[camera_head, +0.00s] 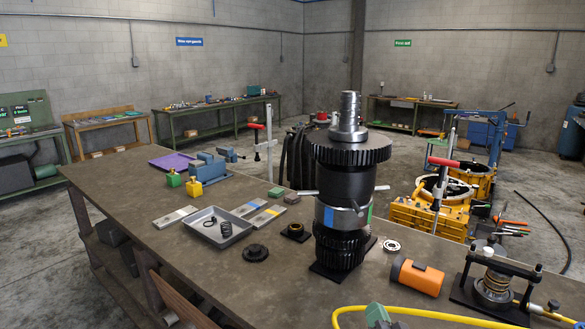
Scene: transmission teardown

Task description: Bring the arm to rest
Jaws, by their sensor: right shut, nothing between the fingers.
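My left gripper is not in view. A tall dark geared shaft assembly (343,225) stands upright on a black plate on the bench, apart from the right gripper.
A grey tray (217,227) lies left. Bare bench top (300,290) shows at the front left.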

